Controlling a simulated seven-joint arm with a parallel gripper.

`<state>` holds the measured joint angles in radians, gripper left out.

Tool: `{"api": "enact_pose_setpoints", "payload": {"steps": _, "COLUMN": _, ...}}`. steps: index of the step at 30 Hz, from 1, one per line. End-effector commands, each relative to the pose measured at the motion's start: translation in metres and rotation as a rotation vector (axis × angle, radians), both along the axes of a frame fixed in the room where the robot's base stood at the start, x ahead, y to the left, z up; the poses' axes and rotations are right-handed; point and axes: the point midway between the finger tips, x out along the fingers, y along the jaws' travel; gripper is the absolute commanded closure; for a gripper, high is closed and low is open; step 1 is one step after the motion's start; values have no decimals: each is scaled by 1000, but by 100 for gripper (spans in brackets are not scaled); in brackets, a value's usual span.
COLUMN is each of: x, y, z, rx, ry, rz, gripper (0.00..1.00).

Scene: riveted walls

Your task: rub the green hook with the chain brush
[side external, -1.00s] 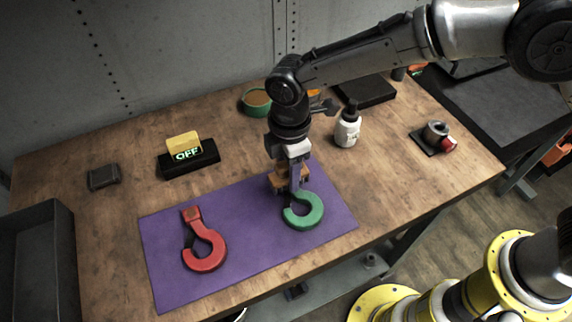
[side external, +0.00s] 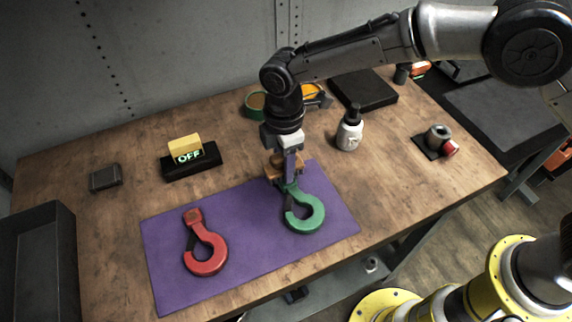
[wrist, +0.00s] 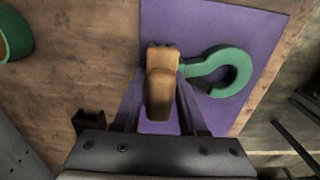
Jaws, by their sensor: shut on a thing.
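The green hook (side external: 306,214) lies flat on the right part of the purple mat (side external: 255,225). In the wrist view the green hook (wrist: 228,68) shows to the right of the brush. My gripper (side external: 286,172) is shut on the chain brush (side external: 274,171), a tan-brown block with a handle. In the wrist view the brush (wrist: 161,85) sits between the fingers of my gripper (wrist: 160,115). Its far end is close to the hook's shank end; whether they touch I cannot tell. The brush's underside is hidden.
A red hook (side external: 206,252) lies on the mat's left part. A grey bin (side external: 40,250) is at left.

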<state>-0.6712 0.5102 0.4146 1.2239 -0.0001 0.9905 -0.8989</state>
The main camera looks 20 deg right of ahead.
Motion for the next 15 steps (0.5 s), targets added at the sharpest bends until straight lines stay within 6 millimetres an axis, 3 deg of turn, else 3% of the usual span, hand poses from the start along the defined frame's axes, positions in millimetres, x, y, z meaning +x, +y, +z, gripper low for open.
{"api": "enact_pose_setpoints", "payload": {"steps": 15, "x": -22, "y": -1, "z": -2, "rx": -4, "ry": 6, "rz": 1, "gripper": 100}}
